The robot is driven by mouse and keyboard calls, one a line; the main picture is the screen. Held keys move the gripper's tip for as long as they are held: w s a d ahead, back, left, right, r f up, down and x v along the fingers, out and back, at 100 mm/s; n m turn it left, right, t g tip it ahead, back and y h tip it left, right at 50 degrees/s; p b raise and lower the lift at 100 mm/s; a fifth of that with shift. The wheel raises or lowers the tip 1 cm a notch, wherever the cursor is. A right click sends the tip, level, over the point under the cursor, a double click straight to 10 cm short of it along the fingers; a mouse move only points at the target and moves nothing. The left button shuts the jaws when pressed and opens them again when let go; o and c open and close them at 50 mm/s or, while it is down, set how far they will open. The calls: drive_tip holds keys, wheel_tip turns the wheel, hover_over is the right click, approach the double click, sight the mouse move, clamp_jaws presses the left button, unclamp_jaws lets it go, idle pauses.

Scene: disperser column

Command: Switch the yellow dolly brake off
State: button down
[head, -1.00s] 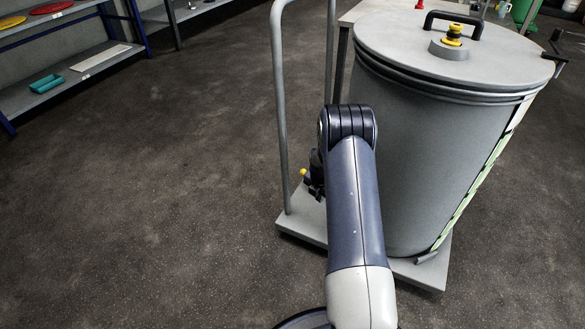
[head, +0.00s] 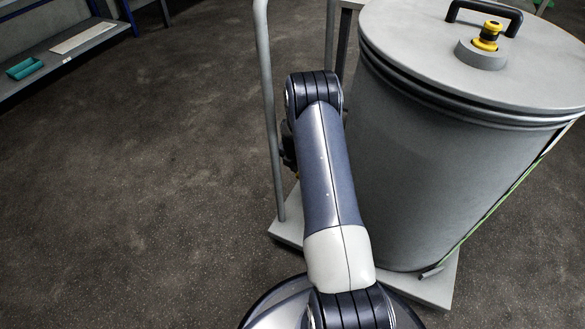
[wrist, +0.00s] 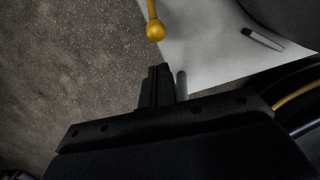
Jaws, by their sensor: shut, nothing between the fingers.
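The yellow dolly brake shows in the wrist view as a yellow ball knob (wrist: 156,30) on a yellow stem, beside the edge of the grey dolly platform (wrist: 215,55). My gripper (wrist: 158,70) is shut and empty, just short of the knob, with a visible gap between them. In the head view, the dolly (head: 440,287) carries a large grey drum (head: 430,180). My arm hides most of the gripper and the brake there. The brake's base and pivot are not visible.
The dolly's upright tubular handle (head: 268,110) stands just left of my arm; a grey post (wrist: 182,86) shows beside my fingers. A small grey tab (wrist: 262,38) lies on the platform. A shelf (head: 60,55) stands far left. The floor to the left is clear.

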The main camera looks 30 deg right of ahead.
wheel_tip(320, 180, down, 9)
drive_tip(key=w+b, duration=0.1)
drive_tip(key=b, duration=0.1)
drive_tip(key=shift+d+r+b, duration=0.2)
drive_tip(key=shift+d+b, duration=0.15)
drive_tip(key=shift+b, duration=0.05)
drive_tip(key=shift+r, duration=0.1)
